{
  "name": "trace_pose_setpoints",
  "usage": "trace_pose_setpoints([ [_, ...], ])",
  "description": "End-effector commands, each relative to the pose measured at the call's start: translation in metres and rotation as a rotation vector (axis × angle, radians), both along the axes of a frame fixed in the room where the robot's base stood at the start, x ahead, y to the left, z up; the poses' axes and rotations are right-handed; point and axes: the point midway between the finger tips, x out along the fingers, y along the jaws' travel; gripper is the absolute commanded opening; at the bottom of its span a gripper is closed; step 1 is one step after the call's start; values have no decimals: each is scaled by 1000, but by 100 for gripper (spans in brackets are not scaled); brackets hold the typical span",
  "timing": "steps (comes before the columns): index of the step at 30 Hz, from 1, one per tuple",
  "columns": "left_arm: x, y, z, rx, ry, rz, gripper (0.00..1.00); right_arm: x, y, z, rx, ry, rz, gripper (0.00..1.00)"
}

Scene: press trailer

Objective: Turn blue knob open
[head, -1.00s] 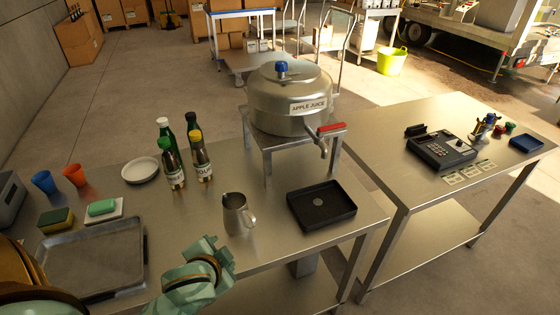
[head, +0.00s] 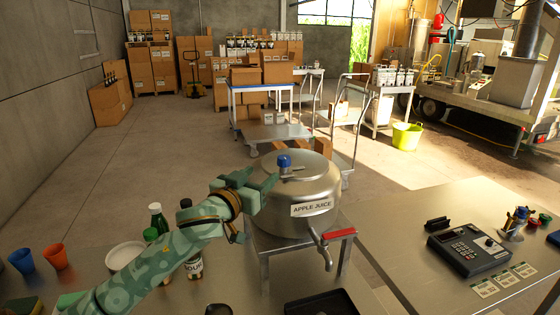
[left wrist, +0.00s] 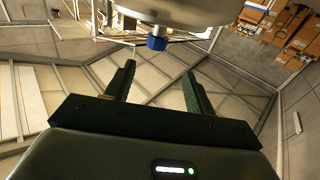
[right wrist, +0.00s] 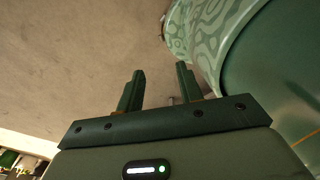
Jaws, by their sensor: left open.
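The blue knob (head: 284,161) sits on top of the lid of a steel pot (head: 300,200) labelled "APPLE JUICE". In the left wrist view the blue knob (left wrist: 157,43) is ahead of the fingers, a little above the gap between them. My left gripper (head: 272,181) is open and empty, just left of the knob and close to the pot's lid. It does not appear to touch the knob. My right gripper (right wrist: 161,88) is open and empty in the right wrist view, over bare floor beside my own body. It is out of the head view.
The pot stands on a metal stand (head: 262,246) and has a tap with a red handle (head: 340,233). Bottles (head: 193,262) stand under my left arm. A black tray (head: 322,304) lies in front. A card terminal (head: 468,250) is on the right table. Floor behind the pot is partly clear.

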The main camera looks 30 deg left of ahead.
Motion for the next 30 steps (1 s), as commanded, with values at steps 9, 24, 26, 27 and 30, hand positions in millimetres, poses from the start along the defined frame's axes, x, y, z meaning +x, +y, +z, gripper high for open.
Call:
trace_pose_setpoints([
  [9,79,6,-1,2,4,2,54,20,-3,-3,-2,-28,1,36],
  [24,102,7,-1,2,5,0,54,6,-2,-4,-1,-10,1,36],
  [26,102,7,-1,2,5,0,43,7,-1,-4,-1,-11,0,36],
  [27,102,7,-1,2,5,0,32,8,-1,-4,0,-12,0,36],
  [30,102,7,-1,2,5,0,11,9,1,-5,1,-13,-1,36],
])
